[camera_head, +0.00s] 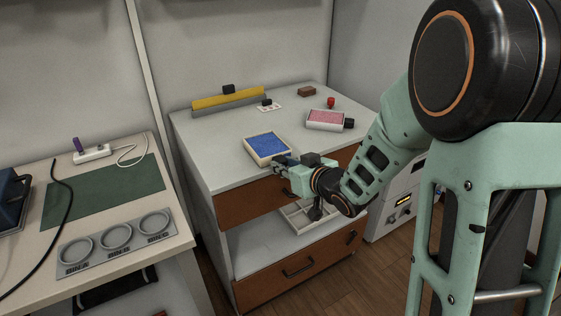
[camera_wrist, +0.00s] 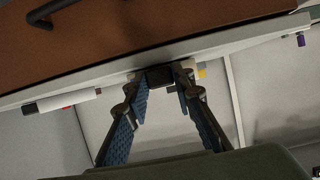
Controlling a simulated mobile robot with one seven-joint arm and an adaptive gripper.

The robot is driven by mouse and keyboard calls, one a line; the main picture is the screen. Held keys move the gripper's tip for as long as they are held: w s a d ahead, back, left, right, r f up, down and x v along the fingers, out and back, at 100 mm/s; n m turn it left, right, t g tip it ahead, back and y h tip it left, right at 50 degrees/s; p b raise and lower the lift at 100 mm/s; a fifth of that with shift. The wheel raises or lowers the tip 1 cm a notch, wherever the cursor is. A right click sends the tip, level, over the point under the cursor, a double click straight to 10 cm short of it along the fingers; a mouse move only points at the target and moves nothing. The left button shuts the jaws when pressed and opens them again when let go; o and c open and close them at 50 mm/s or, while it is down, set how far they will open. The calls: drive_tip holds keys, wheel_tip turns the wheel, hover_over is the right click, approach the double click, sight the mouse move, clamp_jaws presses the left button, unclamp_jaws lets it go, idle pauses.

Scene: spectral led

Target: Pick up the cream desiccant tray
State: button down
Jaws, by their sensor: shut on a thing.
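A cream-rimmed tray (camera_head: 250,155) with a blue fill is on the grey cabinet top, near its front edge. My gripper (camera_head: 284,163) reaches in from the front right and meets the tray's near side. In the wrist view my gripper's two fingers (camera_wrist: 160,82) are shut on a black block (camera_wrist: 160,76), which looks like this tray's handle. Cream edges show on both sides of the block. I cannot tell whether the tray is clear of the surface. A similar tray (camera_head: 326,120) with a pink fill and a black handle stands further right.
A brown drawer front (camera_head: 250,197) is below the cabinet top (camera_head: 205,150). A pale divided tray (camera_head: 295,218) lies in the open space beneath my wrist. A yellow bar (camera_head: 228,98), a red knob (camera_head: 331,102) and a brown block (camera_head: 307,91) are at the back.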

wheel_tip(320, 180, up, 3)
drive_tip(key=shift+f+p, duration=0.15)
drive_tip(key=shift+p, duration=0.3)
drive_tip(key=s+d+r+p, duration=0.6)
drive_tip(key=s+d+r, duration=0.2)
drive_tip(key=d+r, duration=0.2)
drive_tip(key=shift+d+p, duration=0.35)
drive_tip(key=shift+d, duration=0.45)
drive_tip(key=shift+w+r, duration=0.1)
